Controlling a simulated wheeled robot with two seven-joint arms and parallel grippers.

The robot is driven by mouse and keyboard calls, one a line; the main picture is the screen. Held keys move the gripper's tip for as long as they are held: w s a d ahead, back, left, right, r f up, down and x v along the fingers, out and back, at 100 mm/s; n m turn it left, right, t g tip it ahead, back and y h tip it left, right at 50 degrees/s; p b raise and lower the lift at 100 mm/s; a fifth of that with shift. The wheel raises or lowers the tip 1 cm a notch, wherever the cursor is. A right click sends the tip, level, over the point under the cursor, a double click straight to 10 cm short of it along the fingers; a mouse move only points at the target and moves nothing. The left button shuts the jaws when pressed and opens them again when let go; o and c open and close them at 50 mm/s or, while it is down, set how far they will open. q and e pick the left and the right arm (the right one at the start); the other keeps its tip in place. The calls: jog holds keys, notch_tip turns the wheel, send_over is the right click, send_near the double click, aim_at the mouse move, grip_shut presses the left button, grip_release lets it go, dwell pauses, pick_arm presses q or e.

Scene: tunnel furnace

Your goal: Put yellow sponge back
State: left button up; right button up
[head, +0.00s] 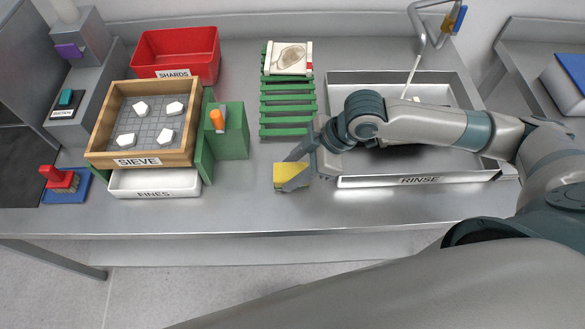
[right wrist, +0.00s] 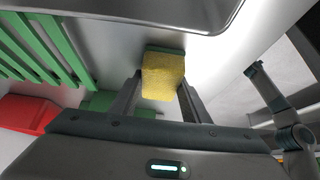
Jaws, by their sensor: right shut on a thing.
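The yellow sponge (head: 291,175) is between the fingers of my right gripper (head: 293,172), left of the front left corner of the RINSE basin. In the right wrist view the sponge (right wrist: 163,77) shows its yellow face and a thin green layer along its far edge. My right gripper (right wrist: 160,98) is shut on it, with one finger at each side. I cannot tell whether the sponge touches the bench. My left gripper is not in view.
The RINSE basin (head: 340,181) lies under my right arm. A green slatted rack (head: 287,121) holds a tile (head: 289,57). The SIEVE box (head: 97,157), red SHARDS bin (head: 176,75), white FINES tray (head: 154,185) and green block (head: 232,140) stand left. Bench front is clear.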

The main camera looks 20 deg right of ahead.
jog(key=o, duration=0.9)
jog(key=shift+o, duration=0.2)
jog(key=shift+r, duration=0.1)
jog(key=b+v, duration=0.1)
jog(key=v, duration=1.1)
jog(key=shift+b, duration=0.35)
